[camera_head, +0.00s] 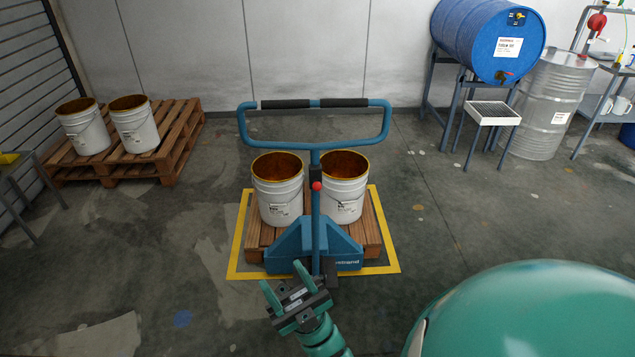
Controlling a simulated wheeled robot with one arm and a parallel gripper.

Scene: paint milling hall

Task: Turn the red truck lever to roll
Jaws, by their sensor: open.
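The blue pallet truck (290,243) stands in the middle of the head view. Its handle loop (243,130) with black grips rises toward the back wall. The small red lever (317,186) sits on the truck's upright shaft, below a black block. My gripper (286,278) is at the bottom centre, in front of the truck's base and well below the red lever in the picture. Its two green fingers are spread apart with nothing between them. The lever's exact setting is too small to read.
Two open white buckets (278,190) (344,188) stand on a pallet (372,232) behind the shaft, inside a yellow floor frame (235,245). Another pallet (185,130) with two buckets stands at left. A blue drum (480,38) and grey drum (550,105) are at right. Floor between is clear.

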